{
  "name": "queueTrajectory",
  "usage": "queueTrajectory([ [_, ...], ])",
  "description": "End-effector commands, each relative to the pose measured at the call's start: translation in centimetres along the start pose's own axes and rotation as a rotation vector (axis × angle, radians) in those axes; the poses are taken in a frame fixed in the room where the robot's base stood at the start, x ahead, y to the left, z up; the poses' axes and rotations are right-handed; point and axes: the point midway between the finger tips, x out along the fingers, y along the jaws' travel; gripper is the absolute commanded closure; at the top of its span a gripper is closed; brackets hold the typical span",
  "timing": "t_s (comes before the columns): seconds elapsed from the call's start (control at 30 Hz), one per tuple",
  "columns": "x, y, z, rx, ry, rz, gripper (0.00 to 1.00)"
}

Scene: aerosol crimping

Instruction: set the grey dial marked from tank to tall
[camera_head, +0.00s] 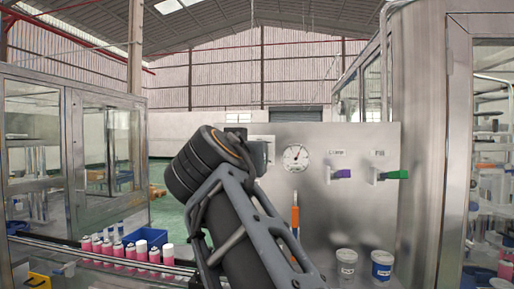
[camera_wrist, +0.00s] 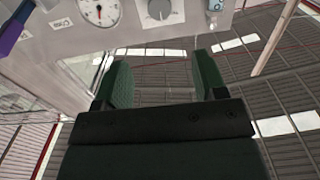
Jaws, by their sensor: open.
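The grey dial (camera_wrist: 160,9) is a round knob on a pale square plate at the top edge of the wrist view. Its marks are too small to read, so I cannot tell its setting. In the head view, my arm hides the dial; only part of a pale plate (camera_head: 262,139) shows behind it on the steel panel (camera_head: 352,215). My gripper (camera_wrist: 162,62) is open and empty in the wrist view, its two dark green fingers wide apart. The dial lies beyond the fingertips, roughly in line with the gap, and nothing touches it.
A round gauge (camera_head: 296,157) sits beside the plate. A purple-handled valve (camera_head: 340,173) and a green-handled valve (camera_head: 396,174) project from the panel at right. Pink cans (camera_head: 120,252) and a blue crate (camera_head: 146,238) stand at lower left. Two tubs (camera_head: 382,270) stand at lower right.

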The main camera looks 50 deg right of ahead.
Motion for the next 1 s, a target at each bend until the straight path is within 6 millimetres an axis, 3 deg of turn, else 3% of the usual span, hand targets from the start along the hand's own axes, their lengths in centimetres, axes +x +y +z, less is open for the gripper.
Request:
queueTrajectory([
  [0.6,10.6,0.1,-0.2,-0.001,-0.003,0.001,0.35],
  [1.0,12.8,0.0,0.0,-0.001,-0.001,-0.002,0.35],
])
